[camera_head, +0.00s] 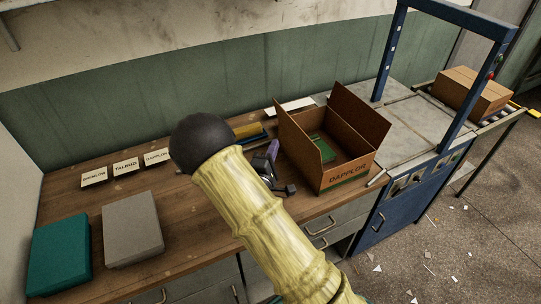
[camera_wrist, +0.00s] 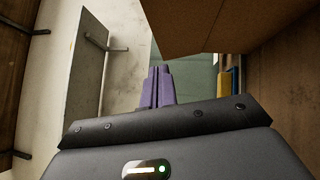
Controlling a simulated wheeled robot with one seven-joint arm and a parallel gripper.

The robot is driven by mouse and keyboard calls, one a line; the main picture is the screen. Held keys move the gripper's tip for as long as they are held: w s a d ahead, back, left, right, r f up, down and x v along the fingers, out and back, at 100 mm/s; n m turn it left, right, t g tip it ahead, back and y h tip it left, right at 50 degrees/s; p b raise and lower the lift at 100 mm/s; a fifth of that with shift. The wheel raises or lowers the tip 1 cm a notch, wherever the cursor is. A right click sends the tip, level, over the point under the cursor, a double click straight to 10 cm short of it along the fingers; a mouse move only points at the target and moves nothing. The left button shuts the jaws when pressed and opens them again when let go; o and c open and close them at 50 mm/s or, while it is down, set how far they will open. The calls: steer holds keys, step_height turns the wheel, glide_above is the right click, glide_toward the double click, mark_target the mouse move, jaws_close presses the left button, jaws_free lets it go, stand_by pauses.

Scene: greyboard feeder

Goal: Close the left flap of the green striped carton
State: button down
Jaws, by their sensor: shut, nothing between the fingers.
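The open carton (camera_head: 343,172) stands on the wooden bench, marked DAPPLOR, with a green stripe low on its front. Its left flap (camera_head: 296,132) stands up along the left side. Its right flap (camera_head: 360,118) also stands up. A green item (camera_head: 322,148) lies inside. My gripper (camera_head: 273,148) is just left of the carton, near the left flap, partly hidden by my arm. In the wrist view its purple fingers (camera_wrist: 157,88) are together with nothing between them. Brown cardboard (camera_wrist: 200,22) of the carton fills the top there; I cannot tell whether the fingers touch it.
Yellow and blue items (camera_head: 249,131) lie behind my gripper, against the green wall. Three name cards (camera_head: 125,167), a teal box (camera_head: 60,253) and a grey box (camera_head: 132,228) are on the left. A blue frame (camera_head: 385,50) and another carton (camera_head: 471,92) are at the right.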

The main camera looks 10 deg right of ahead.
mark_target(293, 122)
steer(key=w+d, duration=0.1)
steer(key=w+d+r+p, duration=0.1)
steer(key=w+d, duration=0.2)
steer(key=shift+w+d+r+p, duration=0.3)
steer(key=shift+w+p, duration=0.05)
steer(key=shift+w, duration=0.05)
steer(key=shift+w+d, duration=0.15)
steer(key=shift+d, duration=0.35)
